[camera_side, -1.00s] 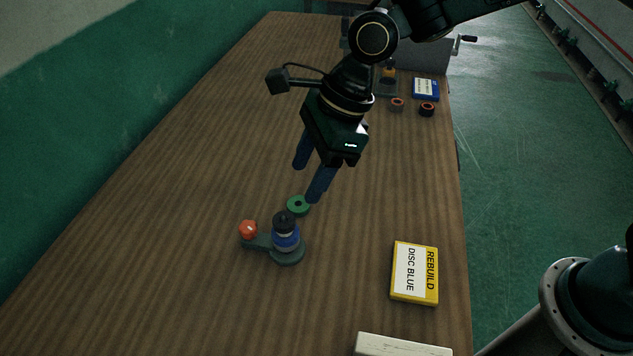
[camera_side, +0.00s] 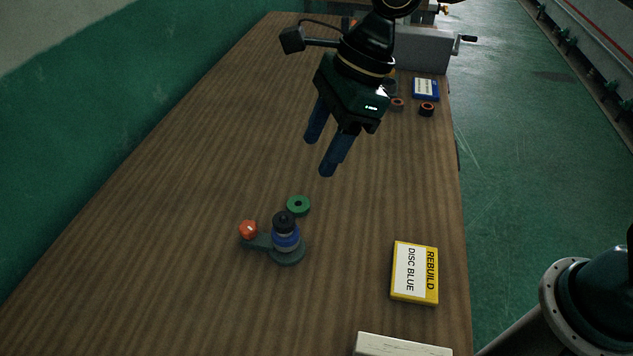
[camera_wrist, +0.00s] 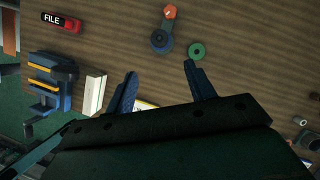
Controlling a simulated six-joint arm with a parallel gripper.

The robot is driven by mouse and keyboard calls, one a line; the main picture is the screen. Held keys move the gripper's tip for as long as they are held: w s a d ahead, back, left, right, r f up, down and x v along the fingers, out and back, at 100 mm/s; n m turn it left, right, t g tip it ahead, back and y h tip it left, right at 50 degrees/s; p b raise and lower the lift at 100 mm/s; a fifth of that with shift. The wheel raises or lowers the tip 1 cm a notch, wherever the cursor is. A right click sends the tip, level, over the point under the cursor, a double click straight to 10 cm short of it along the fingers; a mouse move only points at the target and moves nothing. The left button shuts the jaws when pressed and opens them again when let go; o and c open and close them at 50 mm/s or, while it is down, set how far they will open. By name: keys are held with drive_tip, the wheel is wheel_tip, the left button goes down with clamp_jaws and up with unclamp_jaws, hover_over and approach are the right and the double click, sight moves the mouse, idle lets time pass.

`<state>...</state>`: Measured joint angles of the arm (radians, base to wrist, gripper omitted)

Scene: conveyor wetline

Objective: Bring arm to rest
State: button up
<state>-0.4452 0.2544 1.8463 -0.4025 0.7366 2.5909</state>
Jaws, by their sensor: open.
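My gripper (camera_side: 320,155) is open and empty, raised above the wooden bench, with its two blue fingers apart. It also shows in the wrist view (camera_wrist: 160,82). Below it on the bench lies a green ring (camera_side: 298,206), flat, also seen in the wrist view (camera_wrist: 197,51). Beside the ring stands a dark fixture (camera_side: 288,257) carrying a stack with a blue band (camera_side: 286,240) and a black top (camera_side: 284,221). An orange-red knob (camera_side: 249,230) sits on the fixture's left arm. No finger touches any of these.
A yellow card marked "REBUILD DISC BLUE" (camera_side: 415,273) lies near the right edge of the bench (camera_side: 180,190). A blue-edged card (camera_side: 426,88) and two small rings (camera_side: 427,109) lie at the back right. A pale block (camera_side: 402,346) is at the front. The bench's left side is clear.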

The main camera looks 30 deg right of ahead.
drive_tip(key=s+d+r+n+t, duration=0.1)
drive_tip(key=s+d+r+n, duration=0.15)
drive_tip(key=d, duration=0.25)
drive_tip(key=s+d+r+n+t+h, duration=0.1)
drive_tip(key=s+d+r+n, duration=0.1)
drive_tip(key=d+n, duration=0.25)
drive_tip(key=s+d+r+n+t, duration=0.1)
drive_tip(key=s+d+r+n, duration=0.15)
drive_tip(key=d, duration=0.35)
drive_tip(key=s+d+f+n+t+h, duration=0.1)
drive_tip(key=s+d+n+h, duration=0.2)
drive_tip(key=s+d+n, duration=0.8)
drive_tip(key=shift+s+d+f, duration=0.15)
drive_tip(key=shift+s+f, duration=0.25)
drive_tip(key=shift+s, duration=0.3)
drive_tip(key=shift+n, duration=0.25)
